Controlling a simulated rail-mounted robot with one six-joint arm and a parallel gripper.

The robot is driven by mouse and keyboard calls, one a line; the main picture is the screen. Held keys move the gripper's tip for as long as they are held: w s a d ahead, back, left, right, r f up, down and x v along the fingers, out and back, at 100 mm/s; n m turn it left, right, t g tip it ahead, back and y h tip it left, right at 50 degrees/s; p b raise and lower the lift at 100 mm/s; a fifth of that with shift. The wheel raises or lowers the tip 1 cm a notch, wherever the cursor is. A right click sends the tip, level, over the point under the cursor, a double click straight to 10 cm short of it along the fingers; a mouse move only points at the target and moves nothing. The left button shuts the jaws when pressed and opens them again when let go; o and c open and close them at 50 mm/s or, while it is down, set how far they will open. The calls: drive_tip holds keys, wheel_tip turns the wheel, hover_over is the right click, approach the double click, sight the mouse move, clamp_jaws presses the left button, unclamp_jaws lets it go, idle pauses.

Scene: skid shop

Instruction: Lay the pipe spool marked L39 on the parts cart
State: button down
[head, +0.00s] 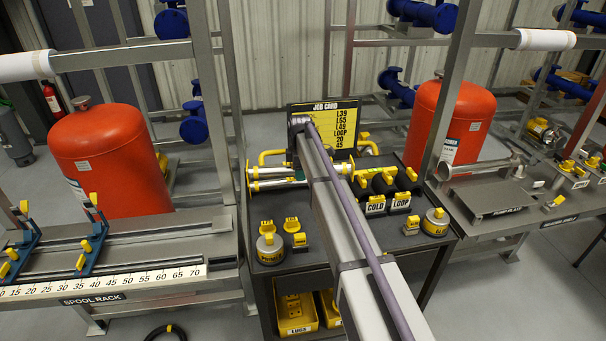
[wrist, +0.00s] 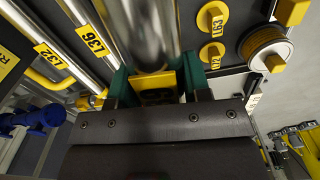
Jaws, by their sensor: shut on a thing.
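In the wrist view my gripper (wrist: 155,85) has its green fingers closed on a yellow grip block. The block sits against a thick, shiny steel pipe spool (wrist: 146,32), and no mark on this spool is readable. The spool is over or on the dark deck of the parts cart (head: 300,262); I cannot tell whether it touches. Beside it lie thinner steel pipes (wrist: 88,62) with yellow tags that seem to read L36 and L32. In the head view my arm hides most of the gripper and the held spool.
The job card (head: 322,118) stands at the cart's back and lists L39 first. Yellow-topped pieces (head: 270,247), COLD and LOOP blocks (head: 376,206) and a round tin (head: 435,222) crowd the deck. The spool rack (head: 100,285) is left, a shelf (head: 500,200) right, red tanks (head: 108,160) behind.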

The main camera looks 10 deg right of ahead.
drive_tip(key=shift+n, duration=0.6)
drive_tip(key=f+b, duration=0.1)
drive_tip(key=w+f+b, duration=0.1)
drive_tip(key=f, duration=0.1)
drive_tip(key=f+b, duration=0.1)
drive_tip(key=f, duration=0.1)
drive_tip(key=shift+w+a+f, duration=0.2)
drive_tip(key=shift+w+a, duration=0.05)
drive_tip(key=shift+w, duration=0.1)
drive_tip(key=shift+f, duration=0.1)
wheel_tip(320, 180, down, 4)
drive_tip(key=b, duration=0.4)
drive_tip(key=shift+f, duration=0.15)
drive_tip(key=shift+f+b, duration=1.1)
drive_tip(key=shift+b, duration=0.3)
drive_tip(key=shift+f+b, duration=0.7)
